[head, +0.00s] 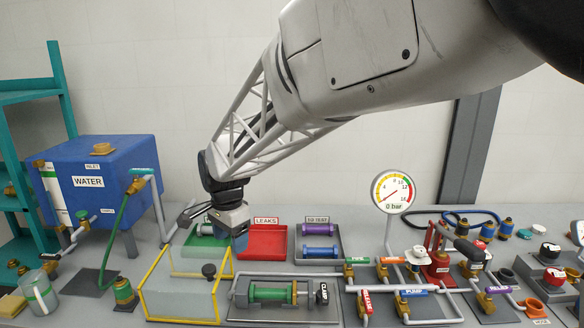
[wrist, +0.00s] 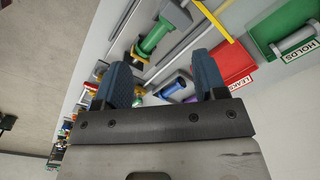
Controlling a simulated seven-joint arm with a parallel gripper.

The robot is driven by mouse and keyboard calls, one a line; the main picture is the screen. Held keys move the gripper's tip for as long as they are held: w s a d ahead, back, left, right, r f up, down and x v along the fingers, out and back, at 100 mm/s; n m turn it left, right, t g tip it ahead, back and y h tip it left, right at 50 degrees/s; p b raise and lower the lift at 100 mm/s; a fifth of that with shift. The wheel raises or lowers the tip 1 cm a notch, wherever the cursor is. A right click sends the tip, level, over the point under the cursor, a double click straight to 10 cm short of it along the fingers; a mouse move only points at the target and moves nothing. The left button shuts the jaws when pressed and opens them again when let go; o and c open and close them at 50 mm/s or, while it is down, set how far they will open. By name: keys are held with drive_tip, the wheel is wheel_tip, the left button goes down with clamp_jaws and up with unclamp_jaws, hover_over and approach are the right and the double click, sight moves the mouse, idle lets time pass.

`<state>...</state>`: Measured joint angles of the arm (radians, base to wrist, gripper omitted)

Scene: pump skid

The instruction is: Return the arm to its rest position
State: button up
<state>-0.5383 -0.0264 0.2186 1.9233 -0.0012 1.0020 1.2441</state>
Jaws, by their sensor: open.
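My arm reaches from the upper right of the head view down to the left. My gripper (head: 238,240) hangs above the bench near the red tray (head: 264,243) and the yellow-framed clear box (head: 180,296). In the wrist view my gripper (wrist: 166,80) shows two blue fingers set wide apart with nothing between them. The red tray (wrist: 232,66) and the green tray (wrist: 283,30) lie beyond the fingers. The green cylinder in its clamp fixture (head: 270,292) stands on the bench at the front middle and is apart from my gripper.
A blue water tank (head: 90,180) stands at the left. A tray with purple and blue cylinders (head: 318,262) lies right of the red tray. A round gauge (head: 393,192) rises behind pipes and valves at the right. Open space lies above the bench.

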drive_tip(key=s+d+r+n, duration=0.1)
drive_tip(key=s+d+r, duration=0.1)
drive_tip(key=s+d, duration=0.35)
drive_tip(key=s+d+r+n+t, duration=0.1)
drive_tip(key=s+d+n, duration=0.1)
drive_tip(key=d, duration=0.7)
drive_tip(key=s+d+r+n, duration=0.15)
drive_tip(key=s+d, duration=0.25)
drive_tip(key=d, duration=0.4)
drive_tip(key=s+d+f+n+t, duration=0.1)
drive_tip(key=s+d+f+n, duration=0.2)
drive_tip(key=s+d, duration=0.9)
drive_tip(key=s, duration=0.4)
drive_tip(key=shift+s, duration=0.15)
